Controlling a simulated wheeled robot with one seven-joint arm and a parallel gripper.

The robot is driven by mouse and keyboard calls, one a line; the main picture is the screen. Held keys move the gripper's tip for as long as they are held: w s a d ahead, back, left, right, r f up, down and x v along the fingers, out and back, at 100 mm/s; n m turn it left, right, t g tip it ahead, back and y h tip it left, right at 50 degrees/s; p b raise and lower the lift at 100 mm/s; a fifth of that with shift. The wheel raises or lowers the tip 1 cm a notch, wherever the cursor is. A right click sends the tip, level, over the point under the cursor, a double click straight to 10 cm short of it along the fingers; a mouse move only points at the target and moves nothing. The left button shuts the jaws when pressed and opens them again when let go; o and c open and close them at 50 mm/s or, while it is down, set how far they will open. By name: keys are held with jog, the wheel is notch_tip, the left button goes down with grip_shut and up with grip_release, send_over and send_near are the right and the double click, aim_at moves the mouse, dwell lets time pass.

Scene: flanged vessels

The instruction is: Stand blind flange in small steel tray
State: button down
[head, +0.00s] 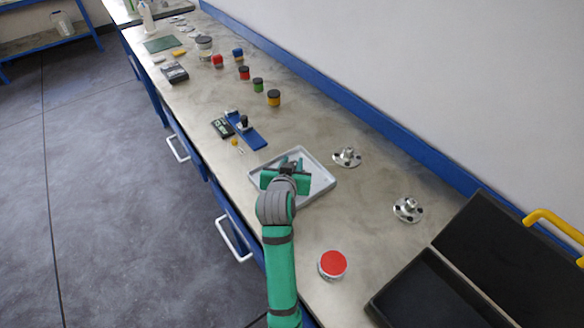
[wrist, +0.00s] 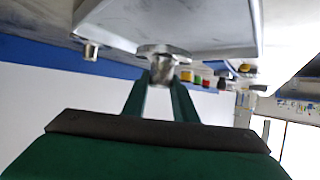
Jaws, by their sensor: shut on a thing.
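The small steel tray (head: 322,187) is a shallow, light grey tray near the bench's front edge. My gripper (head: 288,172) is over its middle, and its fingers are inside the tray's outline from above. In the wrist view, which looks upside down, my gripper (wrist: 163,85) is shut on the neck of a silver blind flange (wrist: 163,50). The flange's disc is toward the tray (wrist: 215,25) and looks flat to it. I cannot tell whether the disc touches the tray floor. In the head view my gripper mostly hides the held flange.
Two more silver flanges (head: 347,157) (head: 408,208) stand right of the tray. A red-lidded jar (head: 332,264) is nearer, and a black open case (head: 440,290) lies at lower right. A blue fixture (head: 245,130) and several small jars (head: 273,97) stand farther back.

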jog(key=shift+w+a+f, duration=0.1)
jog(key=shift+w+f, duration=0.1)
jog(key=shift+f, duration=0.4)
jog(key=shift+w+a+f, duration=0.1)
jog(key=shift+w+f, duration=0.1)
jog(key=shift+f, duration=0.35)
jog(key=shift+s+d+f, duration=0.1)
jog(key=shift+d+f, duration=0.15)
jog(key=shift+f, duration=0.2)
jog(key=shift+s+a+f, duration=0.1)
jog(key=shift+a, duration=0.15)
jog(key=c, duration=1.4)
grip_release()
jog(key=shift+d+f, duration=0.1)
jog(key=shift+f, duration=0.05)
jog(key=shift+c, duration=0.2)
jog(key=shift+s+r, duration=0.25)
jog(key=v, duration=1.1)
jog(key=shift+s, duration=0.25)
